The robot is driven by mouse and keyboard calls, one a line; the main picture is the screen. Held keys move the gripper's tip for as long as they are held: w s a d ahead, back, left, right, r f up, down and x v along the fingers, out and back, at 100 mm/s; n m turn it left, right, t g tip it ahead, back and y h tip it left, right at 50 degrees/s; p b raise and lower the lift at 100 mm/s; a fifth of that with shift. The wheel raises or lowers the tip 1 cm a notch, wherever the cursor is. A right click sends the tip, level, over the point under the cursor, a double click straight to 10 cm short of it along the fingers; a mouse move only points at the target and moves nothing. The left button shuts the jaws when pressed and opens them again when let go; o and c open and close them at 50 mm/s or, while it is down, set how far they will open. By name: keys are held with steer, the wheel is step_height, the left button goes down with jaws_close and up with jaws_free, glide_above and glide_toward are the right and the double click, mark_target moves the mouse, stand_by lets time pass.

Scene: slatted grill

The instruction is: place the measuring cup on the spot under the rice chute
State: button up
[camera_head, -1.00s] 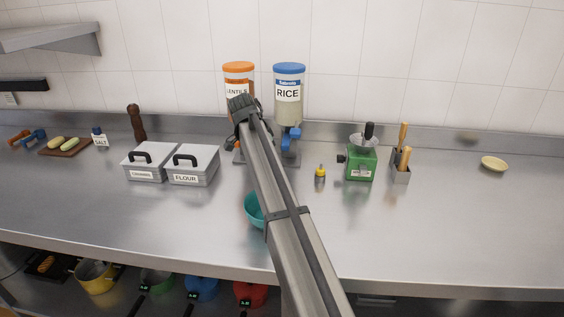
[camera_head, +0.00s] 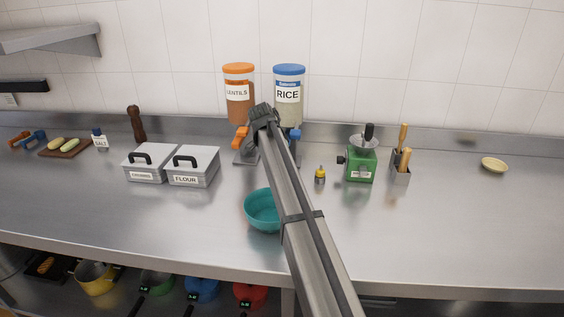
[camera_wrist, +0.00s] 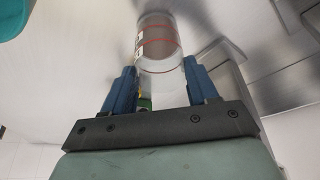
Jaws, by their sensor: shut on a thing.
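The measuring cup (camera_wrist: 158,45) is a clear cylinder with red lines and a white label patch. My gripper (camera_wrist: 163,85) is shut on it, one blue finger on each side in the wrist view. In the head view, my gripper (camera_head: 263,117) is in front of the gap between the two dispensers, and my arm hides the cup. The rice dispenser (camera_head: 289,93) has a blue lid and a blue chute (camera_head: 295,134). My arm covers part of the chute and most of the spot under it.
The lentils dispenser (camera_head: 238,92), with an orange chute (camera_head: 240,137), stands just left. A teal bowl (camera_head: 261,211) is in front. The lidded boxes (camera_head: 193,166) are left. The right counter is mostly clear.

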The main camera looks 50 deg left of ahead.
steer(key=o, duration=1.5)
steer(key=shift+f, duration=0.15)
steer(key=v, duration=1.2)
